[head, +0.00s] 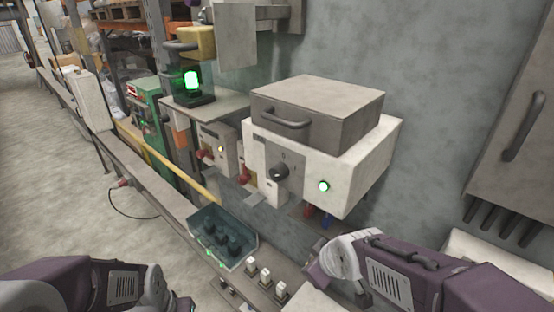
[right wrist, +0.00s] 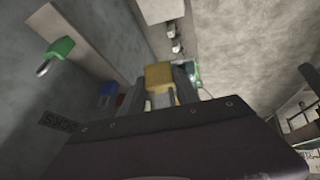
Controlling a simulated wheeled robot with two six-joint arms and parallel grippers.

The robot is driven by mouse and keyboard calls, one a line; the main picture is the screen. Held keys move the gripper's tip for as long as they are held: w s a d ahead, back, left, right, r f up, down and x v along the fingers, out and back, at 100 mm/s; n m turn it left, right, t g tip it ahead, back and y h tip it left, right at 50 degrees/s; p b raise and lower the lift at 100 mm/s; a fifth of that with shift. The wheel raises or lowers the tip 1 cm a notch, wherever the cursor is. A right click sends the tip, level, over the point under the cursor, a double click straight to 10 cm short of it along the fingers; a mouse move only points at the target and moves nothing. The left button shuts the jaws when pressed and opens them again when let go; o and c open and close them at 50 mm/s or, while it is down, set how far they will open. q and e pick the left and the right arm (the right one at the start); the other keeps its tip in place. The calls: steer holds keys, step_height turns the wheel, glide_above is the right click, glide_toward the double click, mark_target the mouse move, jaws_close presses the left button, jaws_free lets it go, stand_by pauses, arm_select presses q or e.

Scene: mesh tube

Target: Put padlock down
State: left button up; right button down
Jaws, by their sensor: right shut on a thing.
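A yellow padlock (right wrist: 159,74) sits between the fingers of my right gripper (right wrist: 162,88) in the right wrist view. The gripper is shut on it; its lower part is partly hidden by the fingers. In the head view my right wrist is at the lower right, above the ledge, and its fingers and the padlock cannot be made out. A green padlock (right wrist: 61,49) with a metal shackle shows at the left of the right wrist view. My left arm is at the lower left of the head view; its gripper is not visible.
A teal tray (head: 252,243) with several dark pieces stands on the ledge. Several small white-topped parts (head: 265,277) are beside it. A white control box (head: 365,165) with a knob and green light overhangs the ledge. Blue (head: 327,222) and red (head: 308,210) items hang beneath it.

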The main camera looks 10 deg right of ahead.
steer(key=w+d+f+m+h+b, duration=0.1)
steer(key=f+m+b, duration=0.3)
steer(key=f, duration=0.5)
steer(key=w+d+f+m+g+h+b, duration=0.1)
steer(key=w+d+f+m+h+b, duration=0.1)
steer(key=f+b, duration=0.6)
steer(key=shift+w+d+f+m+h, duration=0.25)
steer(key=shift+f+m+h, duration=0.35)
steer(key=shift+f+m, duration=0.3)
steer(key=shift+s, duration=0.1)
